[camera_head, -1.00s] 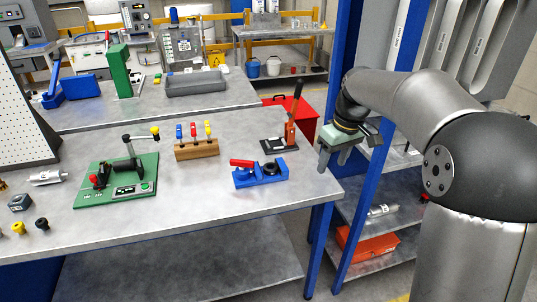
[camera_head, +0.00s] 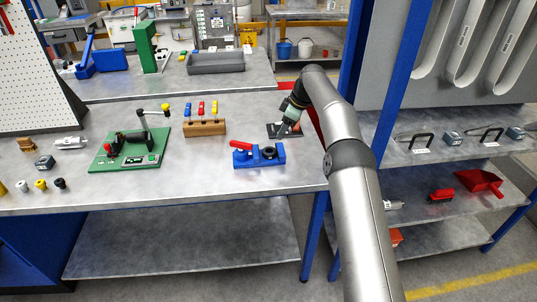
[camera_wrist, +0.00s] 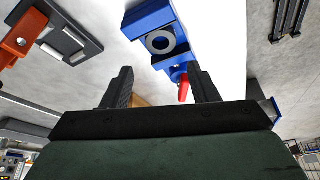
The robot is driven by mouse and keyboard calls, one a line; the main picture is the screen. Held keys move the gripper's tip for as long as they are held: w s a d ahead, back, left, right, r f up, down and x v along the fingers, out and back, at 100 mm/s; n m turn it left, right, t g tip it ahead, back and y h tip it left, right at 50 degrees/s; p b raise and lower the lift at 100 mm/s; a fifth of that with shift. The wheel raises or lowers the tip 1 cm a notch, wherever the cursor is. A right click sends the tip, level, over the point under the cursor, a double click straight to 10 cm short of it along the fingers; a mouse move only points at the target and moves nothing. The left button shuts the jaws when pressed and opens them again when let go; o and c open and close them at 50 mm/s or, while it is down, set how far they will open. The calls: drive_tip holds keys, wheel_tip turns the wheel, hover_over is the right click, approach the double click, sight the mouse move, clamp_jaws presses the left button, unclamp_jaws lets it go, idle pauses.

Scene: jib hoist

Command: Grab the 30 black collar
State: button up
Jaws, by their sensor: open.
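A black ring-shaped collar (camera_head: 269,152) sits on a blue fixture (camera_head: 243,160) with a red handle, near the front right of the bench. No number on it is readable. In the wrist view the collar (camera_wrist: 160,43) shows as a dark ring in the blue fixture (camera_wrist: 148,18), beyond the fingers. My gripper (camera_head: 287,130) is behind and to the right of the fixture, over the black plate. In the wrist view my gripper (camera_wrist: 161,72) has its fingers wide apart with nothing between them. It is apart from the collar.
A black plate with an orange clamp (camera_wrist: 22,42) lies close to my gripper. A wooden block with coloured handles (camera_head: 205,128) and a green board (camera_head: 125,158) stand left of the fixture. A small black knob (camera_head: 60,184) lies at far left. Blue rack posts (camera_head: 352,50) stand right.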

hover_over(269, 151)
drive_tip(key=d, duration=0.3)
wheel_tip(269, 151, down, 6)
drive_tip(key=shift+s+r+p, duration=0.1)
drive_tip(key=shift+r+p, duration=0.1)
drive_tip(key=shift+p, duration=0.25)
drive_tip(key=shift+p+x, duration=1.05)
drive_tip(key=shift+x, duration=1.55)
drive_tip(key=shift+a+r, duration=0.1)
drive_tip(key=shift+a, duration=0.05)
drive_tip(key=c, duration=0.8)
